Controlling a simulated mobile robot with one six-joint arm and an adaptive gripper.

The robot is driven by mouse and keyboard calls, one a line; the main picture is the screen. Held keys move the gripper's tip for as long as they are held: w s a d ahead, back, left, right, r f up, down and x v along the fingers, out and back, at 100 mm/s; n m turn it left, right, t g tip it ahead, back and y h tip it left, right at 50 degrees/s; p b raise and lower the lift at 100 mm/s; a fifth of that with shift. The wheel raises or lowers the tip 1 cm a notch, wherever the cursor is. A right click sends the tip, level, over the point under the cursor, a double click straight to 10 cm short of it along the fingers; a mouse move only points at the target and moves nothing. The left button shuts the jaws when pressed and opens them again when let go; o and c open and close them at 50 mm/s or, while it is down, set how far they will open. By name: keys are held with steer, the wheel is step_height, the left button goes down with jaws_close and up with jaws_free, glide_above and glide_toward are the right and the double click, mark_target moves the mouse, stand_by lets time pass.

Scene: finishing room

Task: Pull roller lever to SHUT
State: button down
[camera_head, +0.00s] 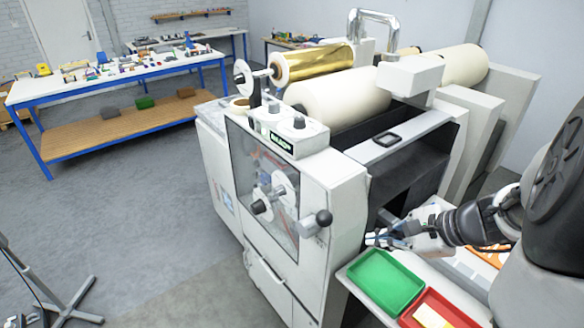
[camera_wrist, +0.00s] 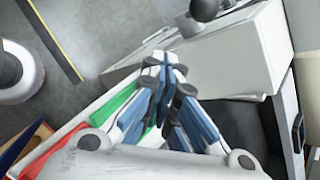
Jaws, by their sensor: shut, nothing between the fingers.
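The roller lever (camera_head: 310,226) sticks out of the front of the white machine (camera_head: 337,190) and ends in a dark ball knob (camera_head: 323,217). I cannot read any SHUT mark. In the wrist view the knob (camera_wrist: 204,9) shows at the top edge, beyond my fingertips. My gripper (camera_head: 370,238) is to the right of the lever and a little lower in the head view, apart from it. In the wrist view my gripper (camera_wrist: 165,62) has its blue and white fingers closed together with nothing between them.
A green tray (camera_head: 386,281) and a red tray (camera_head: 440,312) lie on a pale shelf just below my gripper. The machine's large cream roll (camera_head: 335,98) and gold roll (camera_head: 312,64) stand higher up. Open grey floor (camera_head: 140,210) lies to the left, before a blue-legged workbench (camera_head: 100,80).

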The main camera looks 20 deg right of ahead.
steer(key=d+m, duration=0.1)
steer(key=m, duration=0.1)
steer(key=s+d+m+t, duration=0.1)
steer(key=m, duration=0.1)
steer(key=shift+d+r+t, duration=0.1)
steer(key=shift+r+t, duration=0.05)
steer(key=shift+t, duration=0.15)
steer(key=w+a+f+b, duration=0.1)
steer(key=w+a+f, duration=0.3)
steer(key=w+a, duration=0.2)
steer(key=shift+w+a, duration=0.15)
steer(key=shift+w, duration=1.25)
